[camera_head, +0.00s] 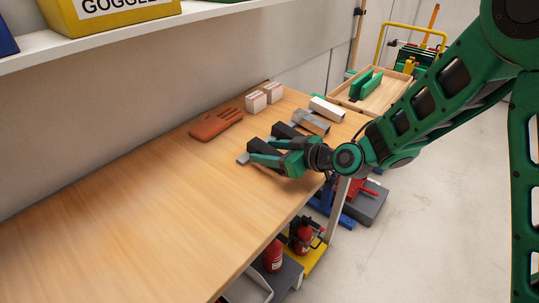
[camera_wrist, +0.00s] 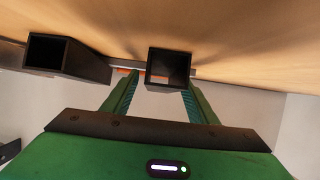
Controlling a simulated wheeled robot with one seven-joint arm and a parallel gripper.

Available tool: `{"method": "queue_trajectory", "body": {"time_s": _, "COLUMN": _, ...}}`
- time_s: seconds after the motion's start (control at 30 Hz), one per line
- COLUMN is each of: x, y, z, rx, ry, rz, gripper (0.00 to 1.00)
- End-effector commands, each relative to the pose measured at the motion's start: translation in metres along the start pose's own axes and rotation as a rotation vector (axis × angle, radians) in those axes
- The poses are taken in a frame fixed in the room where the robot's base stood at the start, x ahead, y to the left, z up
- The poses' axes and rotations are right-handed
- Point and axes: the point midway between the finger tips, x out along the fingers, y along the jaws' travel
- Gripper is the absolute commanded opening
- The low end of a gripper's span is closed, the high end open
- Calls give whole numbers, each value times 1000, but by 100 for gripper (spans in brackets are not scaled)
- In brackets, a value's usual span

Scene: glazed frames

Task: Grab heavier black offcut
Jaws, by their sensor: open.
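Two black hollow square offcuts lie on the wooden workbench (camera_head: 130,220). In the wrist view, one black offcut (camera_wrist: 168,67) sits between the fingers of my gripper (camera_wrist: 160,88), its open end facing the camera. The other black offcut (camera_wrist: 68,58) lies to the left, outside the fingers. In the head view, my gripper (camera_head: 258,153) is low over the bench near its front edge, open, partly hiding the nearer offcut. The farther black offcut (camera_head: 287,131) is just behind it. I cannot tell by sight which is heavier, or whether the fingers touch the nearer one.
A silver offcut (camera_head: 312,122) and a whitish one (camera_head: 327,108) lie farther back. A shelf (camera_head: 110,38) overhangs the bench. The bench's near left is clear.

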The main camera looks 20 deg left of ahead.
Motion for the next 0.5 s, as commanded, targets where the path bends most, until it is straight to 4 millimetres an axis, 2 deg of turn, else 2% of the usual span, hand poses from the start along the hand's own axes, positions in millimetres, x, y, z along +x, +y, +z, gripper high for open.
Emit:
{"method": "queue_trajectory", "body": {"time_s": 0.17, "x": 0, "y": 0, "z": 0, "rx": 0, "ry": 0, "rz": 0, "gripper": 51}}
{"method": "queue_trajectory", "body": {"time_s": 0.37, "x": 0, "y": 0, "z": 0, "rx": 0, "ry": 0, "rz": 0, "gripper": 3}}
{"method": "queue_trajectory", "body": {"time_s": 0.4, "x": 0, "y": 0, "z": 0, "rx": 0, "ry": 0, "rz": 0, "gripper": 0}}
{"method": "queue_trajectory", "body": {"time_s": 0.5, "x": 0, "y": 0, "z": -1, "rx": 0, "ry": 2, "rz": 0, "gripper": 0}}
